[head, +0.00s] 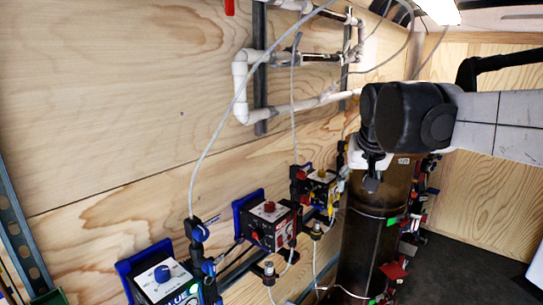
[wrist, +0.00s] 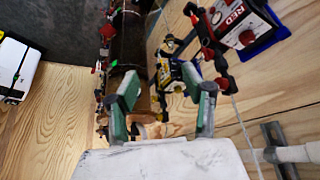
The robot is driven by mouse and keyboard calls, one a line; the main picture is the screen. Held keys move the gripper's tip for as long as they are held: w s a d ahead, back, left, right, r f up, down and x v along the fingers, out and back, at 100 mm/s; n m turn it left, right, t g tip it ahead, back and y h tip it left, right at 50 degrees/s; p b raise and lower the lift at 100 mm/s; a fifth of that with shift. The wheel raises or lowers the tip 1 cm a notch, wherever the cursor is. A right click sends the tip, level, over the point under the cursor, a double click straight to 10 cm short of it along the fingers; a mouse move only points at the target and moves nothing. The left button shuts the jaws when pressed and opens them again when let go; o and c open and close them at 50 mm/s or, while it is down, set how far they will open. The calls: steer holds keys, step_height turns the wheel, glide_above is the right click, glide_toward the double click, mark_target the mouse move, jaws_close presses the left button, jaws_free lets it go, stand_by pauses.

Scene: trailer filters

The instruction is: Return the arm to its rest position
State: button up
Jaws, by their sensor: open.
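My arm (head: 500,125) reaches in from the right in the head view, white with dark joints. My gripper (head: 370,172) hangs below the dark wrist, in front of the upper part of a dark cylinder; much of it is hidden by the wrist. In the wrist view, my gripper (wrist: 165,92) shows two green-and-grey fingers spread wide apart. No object is held between them. The yellow control box (wrist: 193,80) appears beyond the right finger, and the dark cylinder (wrist: 128,48) beyond the left one.
The plywood wall carries white pipes (head: 240,85), a blue-knob box (head: 160,280), a red-knob box (head: 268,222) and a yellow box (head: 320,186). Thin hoses run between them. Dark floor (head: 460,270) at lower right is open.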

steer(key=s+f+b, duration=0.2)
steer(key=s+f, duration=0.7)
steer(key=s, duration=0.3)
steer(key=s+f+n+t+b, duration=0.1)
steer(key=s+f+b, duration=0.1)
steer(key=s+f, duration=0.7)
steer(key=s, duration=0.3)
steer(key=shift+f, duration=0.15)
